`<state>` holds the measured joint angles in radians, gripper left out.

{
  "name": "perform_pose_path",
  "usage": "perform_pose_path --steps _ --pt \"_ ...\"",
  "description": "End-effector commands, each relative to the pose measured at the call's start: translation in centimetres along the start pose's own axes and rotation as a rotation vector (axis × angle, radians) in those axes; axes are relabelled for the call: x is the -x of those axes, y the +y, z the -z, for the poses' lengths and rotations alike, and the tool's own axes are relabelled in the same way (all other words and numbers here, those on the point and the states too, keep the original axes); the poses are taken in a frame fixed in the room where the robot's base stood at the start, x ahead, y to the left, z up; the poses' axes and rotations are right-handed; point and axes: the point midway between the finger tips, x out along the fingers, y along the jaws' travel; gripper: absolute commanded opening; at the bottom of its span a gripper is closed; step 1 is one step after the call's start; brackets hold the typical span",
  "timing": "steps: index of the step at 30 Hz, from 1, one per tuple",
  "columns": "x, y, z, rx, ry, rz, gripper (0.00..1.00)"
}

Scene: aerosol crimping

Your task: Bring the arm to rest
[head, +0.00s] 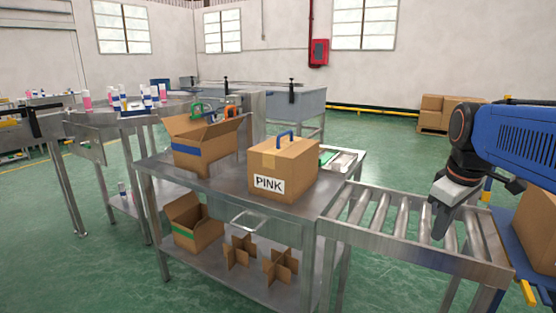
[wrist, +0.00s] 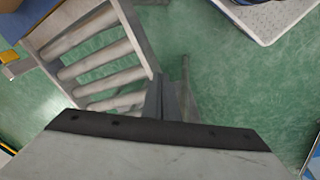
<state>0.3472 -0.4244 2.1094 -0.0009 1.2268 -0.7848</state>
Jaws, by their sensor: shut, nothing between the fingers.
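My gripper (head: 440,222) is at the right in the head view, pointing down over the roller conveyor (head: 345,232). Its fingers are together with nothing between them. In the wrist view the closed fingers (wrist: 168,98) stick out from the pale gripper body, beside the conveyor's metal side rail (wrist: 138,38). My arm is bent, with the blue upper part at the right edge of the head view.
A steel table (head: 222,190) holds a closed carton marked PINK (head: 300,165) and an open carton (head: 195,157). Its lower shelf has a small open box (head: 203,233) and cardboard dividers (head: 281,266). Another carton (head: 538,222) stands at the right edge. Green floor is clear behind the conveyor.

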Motion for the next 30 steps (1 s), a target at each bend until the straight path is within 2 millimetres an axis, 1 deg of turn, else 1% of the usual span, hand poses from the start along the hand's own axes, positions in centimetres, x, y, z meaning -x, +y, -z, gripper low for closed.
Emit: perform_pose_path --steps 1,3,5,9,12,15,18,21,30 --pt "-0.5 -2.1 -0.4 -0.027 0.018 -0.005 0.0" --pt "-1.4 -4.6 -0.9 -0.084 0.044 -0.011 0.0" --pt "-2.2 -6.7 -1.5 -0.133 0.068 -0.014 0.0" --pt "-4.4 -11.1 -3.2 -0.246 0.122 -0.008 0.0" --pt "-5.9 -13.7 -4.5 -0.321 0.158 0.003 0.0" --pt "-7.2 -15.6 -5.5 -0.381 0.185 0.016 0.0" --pt "-8.1 -16.7 -6.3 -0.421 0.202 0.026 0.0" --pt "-8.6 -17.2 -6.6 -0.443 0.211 0.031 0.0" --pt "-8.6 -17.3 -6.6 -0.455 0.211 0.033 0.0"
